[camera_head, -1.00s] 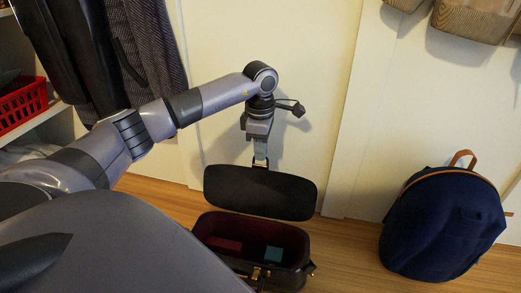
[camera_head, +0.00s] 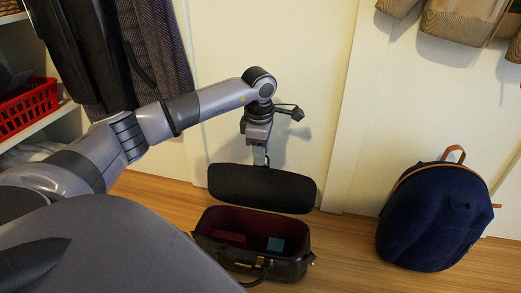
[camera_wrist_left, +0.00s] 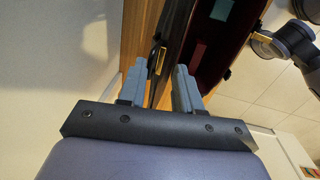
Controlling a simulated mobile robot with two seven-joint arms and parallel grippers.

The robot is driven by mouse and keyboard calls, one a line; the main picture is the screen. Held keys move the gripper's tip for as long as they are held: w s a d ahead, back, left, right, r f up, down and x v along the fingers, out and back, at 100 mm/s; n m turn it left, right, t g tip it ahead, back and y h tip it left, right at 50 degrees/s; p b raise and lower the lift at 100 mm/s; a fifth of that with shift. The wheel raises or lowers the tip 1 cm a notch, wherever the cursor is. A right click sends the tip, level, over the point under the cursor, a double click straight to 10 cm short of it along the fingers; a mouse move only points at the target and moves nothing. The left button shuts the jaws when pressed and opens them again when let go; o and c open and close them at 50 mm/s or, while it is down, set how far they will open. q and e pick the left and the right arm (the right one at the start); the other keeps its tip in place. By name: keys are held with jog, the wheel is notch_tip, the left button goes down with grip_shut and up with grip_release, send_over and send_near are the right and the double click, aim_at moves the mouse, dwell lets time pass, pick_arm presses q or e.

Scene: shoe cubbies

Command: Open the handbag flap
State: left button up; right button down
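The handbag (camera_head: 295,268) stands on the floor below my left arm, dark outside with a dark red inside. Its black flap (camera_head: 262,188) is lifted above the opening. A red item (camera_head: 229,238) and a teal item (camera_head: 275,244) lie inside. My left gripper (camera_head: 260,160) points down at the flap's upper edge. In the left wrist view its two fingers (camera_wrist_left: 160,88) stand apart, with the flap's dark edge and a gold clasp (camera_wrist_left: 155,62) between and just beyond them. Gaps seem to show beside the flap. My right gripper is out of view.
A navy backpack (camera_head: 432,218) stands on the floor to the right. A pale wall panel (camera_head: 310,60) is close behind the handbag. Dark clothes hang at the upper left beside a red basket (camera_head: 24,108). Wood floor between the bags is free.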

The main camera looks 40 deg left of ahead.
pick_arm(q)
jog(key=shift+r, duration=0.15)
notch_tip(320, 180, up, 7)
jog(key=shift+s+d+p, duration=0.2)
jog(key=shift+s+p, duration=0.15)
jog(key=shift+p, duration=0.1)
dwell(0.4)
